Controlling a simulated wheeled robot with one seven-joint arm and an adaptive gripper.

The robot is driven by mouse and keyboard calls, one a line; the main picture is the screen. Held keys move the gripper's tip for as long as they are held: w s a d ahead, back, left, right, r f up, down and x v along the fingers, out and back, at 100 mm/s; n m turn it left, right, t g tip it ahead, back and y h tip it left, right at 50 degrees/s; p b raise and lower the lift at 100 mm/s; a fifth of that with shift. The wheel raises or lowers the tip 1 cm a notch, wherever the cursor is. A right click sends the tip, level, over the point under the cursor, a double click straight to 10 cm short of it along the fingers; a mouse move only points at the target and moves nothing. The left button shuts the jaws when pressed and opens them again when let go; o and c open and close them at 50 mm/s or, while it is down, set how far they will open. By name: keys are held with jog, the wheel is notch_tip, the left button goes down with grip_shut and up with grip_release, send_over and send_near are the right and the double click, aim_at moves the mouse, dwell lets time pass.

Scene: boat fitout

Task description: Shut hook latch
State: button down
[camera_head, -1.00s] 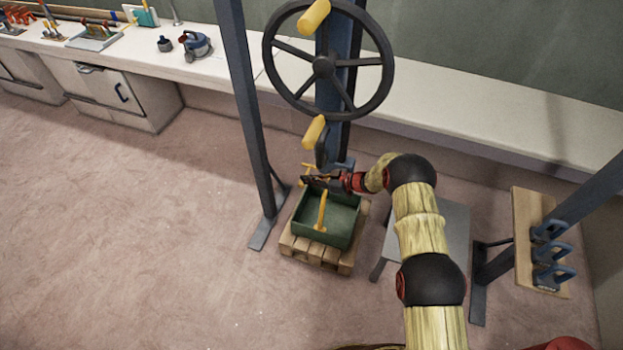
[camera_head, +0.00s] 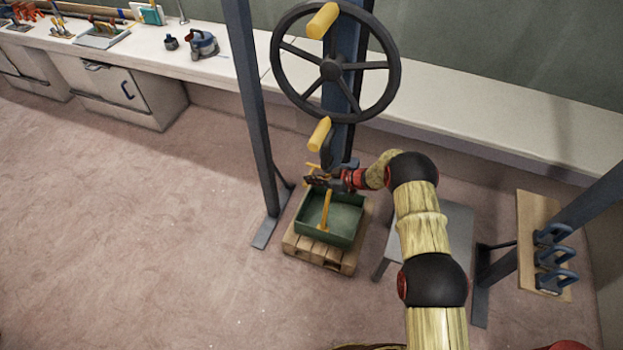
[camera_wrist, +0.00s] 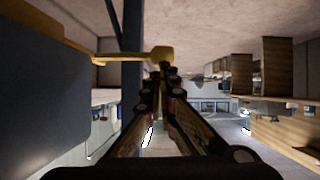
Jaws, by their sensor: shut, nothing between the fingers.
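A yellow hook-like bar with a blocky end (camera_wrist: 160,53) runs from the dark blue plate (camera_wrist: 50,90) at the left of the wrist view. It appears to be the hook latch; whether it is engaged cannot be told. In the head view a small yellow piece (camera_head: 312,167) shows just beside my gripper (camera_head: 308,181), low on the blue post. In the wrist view the fingertips (camera_wrist: 164,72) are together and empty, right at the yellow end; whether they touch it is unclear.
A black handwheel (camera_head: 390,68) and yellow handles (camera_head: 319,134) sit on the post above my gripper. A green tray (camera_head: 345,236) with a yellow handle stands on a wooden pallet (camera_head: 318,255) below. A grey upright (camera_head: 255,110) stands to the left. Open floor lies further left.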

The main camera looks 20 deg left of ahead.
jog(key=shift+a+f+h+p, duration=0.1)
jog(key=shift+a+h+p, duration=0.05)
jog(key=shift+h+p, duration=0.25)
jog(key=shift+a+f+h+p, duration=0.15)
jog(key=shift+a+h+p, duration=0.15)
jog(key=shift+h+p, duration=0.45)
jog(key=h, duration=0.1)
jog(key=f+h+p, duration=0.1)
jog(key=shift+a+f+g+h, duration=0.15)
jog(key=shift+a+g+h, duration=0.15)
jog(key=shift+h, duration=0.05)
jog(key=shift+w+a+f, duration=0.1)
jog(key=shift+a+f, duration=0.05)
jog(key=shift+f, duration=1.1)
jog(key=shift+d+f+b, duration=0.25)
jog(key=shift+f+b, duration=0.6)
jog(key=shift+f, duration=0.3)
jog(key=shift+d, duration=0.15)
jog(key=v, duration=1.2)
